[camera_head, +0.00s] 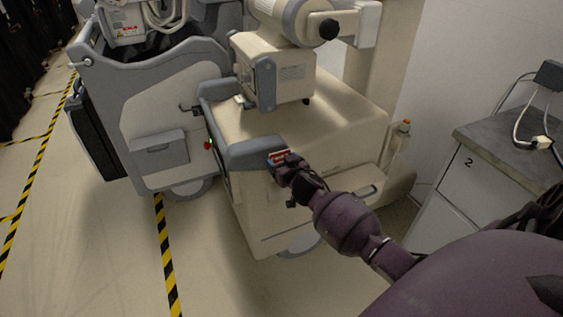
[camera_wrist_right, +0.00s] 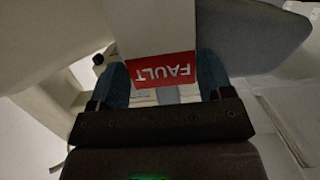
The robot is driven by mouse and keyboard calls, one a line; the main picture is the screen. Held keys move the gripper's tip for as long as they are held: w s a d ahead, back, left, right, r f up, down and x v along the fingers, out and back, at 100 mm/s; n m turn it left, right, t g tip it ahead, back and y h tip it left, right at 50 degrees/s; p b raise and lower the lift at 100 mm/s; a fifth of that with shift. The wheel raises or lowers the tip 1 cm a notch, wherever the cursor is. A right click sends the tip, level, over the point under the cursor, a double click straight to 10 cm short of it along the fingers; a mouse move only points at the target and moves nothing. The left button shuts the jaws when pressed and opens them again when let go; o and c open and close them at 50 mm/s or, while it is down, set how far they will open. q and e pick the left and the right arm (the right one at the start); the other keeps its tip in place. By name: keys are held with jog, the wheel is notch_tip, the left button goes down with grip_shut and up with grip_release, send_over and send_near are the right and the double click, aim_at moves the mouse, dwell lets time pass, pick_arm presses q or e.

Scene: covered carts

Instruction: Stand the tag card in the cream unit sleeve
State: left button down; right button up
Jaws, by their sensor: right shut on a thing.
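The tag card (camera_wrist_right: 160,32) is white with a red band that reads FAULT, upside down in the right wrist view. My right gripper (camera_wrist_right: 163,80) is shut on the card's red end, with a blue-grey finger on either side. The white part extends away from the fingers. In the head view my right gripper (camera_head: 284,161) is at the grey handle on the cream unit (camera_head: 315,123), and the card's red (camera_head: 279,156) shows at its tip. I cannot clearly pick out the sleeve, nor tell whether the card touches it. My left gripper is out of view.
A grey and cream cart (camera_head: 150,115) stands left of the cream unit. A grey-topped cabinet (camera_head: 510,140) marked 2 is at the right. The cream unit's machine head (camera_head: 280,80) hangs over its top. Open floor with striped tape (camera_head: 165,250) lies at the front left.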

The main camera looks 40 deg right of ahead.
jog(key=shift+f+b, duration=1)
jog(key=shift+f, duration=0.7)
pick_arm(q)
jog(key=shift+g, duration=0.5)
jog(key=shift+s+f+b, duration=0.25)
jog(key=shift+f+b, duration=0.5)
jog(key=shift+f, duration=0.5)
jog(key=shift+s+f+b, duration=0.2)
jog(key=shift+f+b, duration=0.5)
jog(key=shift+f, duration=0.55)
pick_arm(e)
send_over(280, 192)
jog(key=shift+s+d+f, duration=0.15)
jog(key=shift+s+f, duration=0.05)
jog(key=shift+f, duration=1)
jog(key=shift+s+d+f, duration=0.1)
jog(key=shift+s+f, duration=0.05)
jog(key=shift+f, duration=1.05)
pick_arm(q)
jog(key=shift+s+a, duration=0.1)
pick_arm(e)
jog(key=shift+r, duration=0.1)
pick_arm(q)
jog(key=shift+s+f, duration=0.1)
pick_arm(e)
jog(key=o, duration=0.9)
jog(key=shift+o, duration=0.2)
jog(key=shift+s, duration=0.15)
